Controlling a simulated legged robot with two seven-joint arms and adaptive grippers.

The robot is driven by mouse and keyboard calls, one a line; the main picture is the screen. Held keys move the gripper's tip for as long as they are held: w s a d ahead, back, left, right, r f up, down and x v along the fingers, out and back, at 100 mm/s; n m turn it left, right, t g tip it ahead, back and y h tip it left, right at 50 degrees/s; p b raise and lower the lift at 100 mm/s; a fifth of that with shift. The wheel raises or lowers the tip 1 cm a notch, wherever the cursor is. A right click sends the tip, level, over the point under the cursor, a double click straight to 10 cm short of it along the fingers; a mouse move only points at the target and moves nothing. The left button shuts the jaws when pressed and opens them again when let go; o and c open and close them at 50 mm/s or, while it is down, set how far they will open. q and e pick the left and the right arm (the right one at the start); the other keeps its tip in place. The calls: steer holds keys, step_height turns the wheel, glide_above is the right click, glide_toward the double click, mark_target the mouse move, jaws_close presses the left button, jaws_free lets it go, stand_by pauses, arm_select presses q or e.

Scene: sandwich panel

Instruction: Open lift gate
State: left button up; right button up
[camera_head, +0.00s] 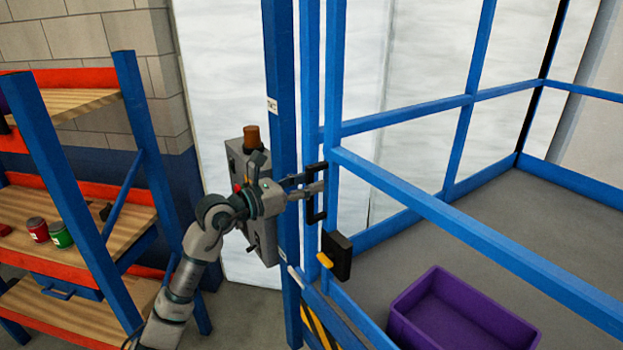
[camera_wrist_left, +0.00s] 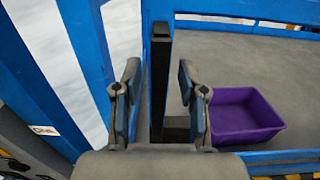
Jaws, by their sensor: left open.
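The lift gate (camera_head: 332,120) is a blue metal frame beside a thick blue post (camera_head: 282,100). A black upright handle (camera_head: 317,215) is fixed to it. Below the handle is a black latch box (camera_head: 341,262) with a yellow tab (camera_head: 325,260). My left gripper (camera_head: 308,186) reaches the handle from the left with its fingers level. In the left wrist view, the black handle bar (camera_wrist_left: 158,90) stands between the two open fingers of the gripper (camera_wrist_left: 159,75), with space visible on both sides. I cannot tell the gate's exact edges. My right gripper is not in view.
A grey control box (camera_head: 262,225) with a brown-orange top light is on the post, close behind my left wrist. A purple bin (camera_head: 460,315) lies on the grey floor inside the rails. An orange and blue shelf (camera_head: 130,100) with cans stands at left.

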arm_select(q)
steer(key=shift+w+d, duration=0.25)
steer(key=shift+w, duration=0.1)
jaws_close()
steer(key=shift+s+f, duration=0.1)
